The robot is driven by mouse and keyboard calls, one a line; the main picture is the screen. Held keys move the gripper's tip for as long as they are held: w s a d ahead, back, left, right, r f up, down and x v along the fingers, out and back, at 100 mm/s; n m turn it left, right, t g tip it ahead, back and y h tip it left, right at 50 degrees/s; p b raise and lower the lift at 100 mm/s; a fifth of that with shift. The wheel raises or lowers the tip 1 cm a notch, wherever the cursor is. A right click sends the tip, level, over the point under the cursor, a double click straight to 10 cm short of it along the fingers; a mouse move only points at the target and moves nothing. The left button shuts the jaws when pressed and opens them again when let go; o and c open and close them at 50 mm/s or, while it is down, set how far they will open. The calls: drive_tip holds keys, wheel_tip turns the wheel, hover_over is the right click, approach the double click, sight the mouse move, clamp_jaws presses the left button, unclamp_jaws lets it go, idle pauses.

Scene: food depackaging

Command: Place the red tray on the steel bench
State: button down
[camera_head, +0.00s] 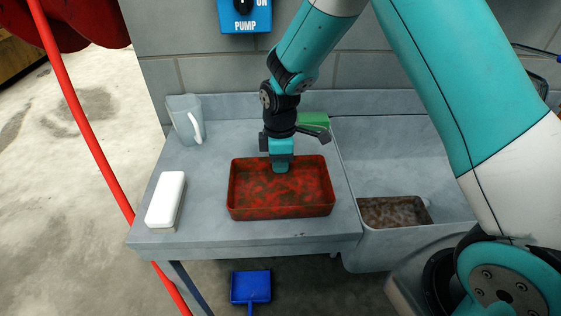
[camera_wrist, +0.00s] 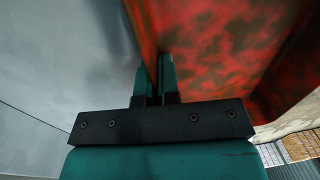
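The red tray (camera_head: 281,205) has dark blotches and looks empty. In the head view it appears level over the middle of the grey steel bench (camera_head: 215,232), inside its front edge. I cannot tell whether its whole base touches the bench. My gripper (camera_head: 281,168) points down at the tray's far wall. In the wrist view the fingers of my gripper (camera_wrist: 155,80) are close together, one on each side of the wall of the red tray (camera_wrist: 215,45). The tips are partly hidden by the tray.
A white block (camera_head: 165,200) lies left of the tray, with a grey jug (camera_head: 184,118) behind it. A green item (camera_head: 314,120) is behind my gripper. The sink at right holds a brown-speckled tray (camera_head: 393,211). A blue dustpan (camera_head: 250,286) lies on the floor.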

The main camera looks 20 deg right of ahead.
drive_tip(key=shift+f, duration=0.1)
drive_tip(key=c, duration=1.4)
unclamp_jaws()
drive_tip(key=shift+o, duration=0.2)
wheel_tip(320, 180, up, 12)
drive_tip(key=b, duration=0.2)
drive_tip(key=s+a+r+m+y, duration=0.1)
drive_tip(key=s+r+m, duration=0.1)
drive_tip(key=s, duration=0.6)
drive_tip(key=s+a+r+m+y, duration=0.1)
drive_tip(key=s+a+r+m, duration=0.1)
drive_tip(key=s, duration=0.6)
drive_tip(key=s+a+r+m+t+y, duration=0.1)
drive_tip(key=s+r+m, duration=0.2)
drive_tip(key=s, duration=0.5)
drive_tip(key=shift+s+a+r+y, duration=0.3)
drive_tip(key=shift+s+r+y, duration=0.1)
drive_tip(key=shift+r, duration=0.25)
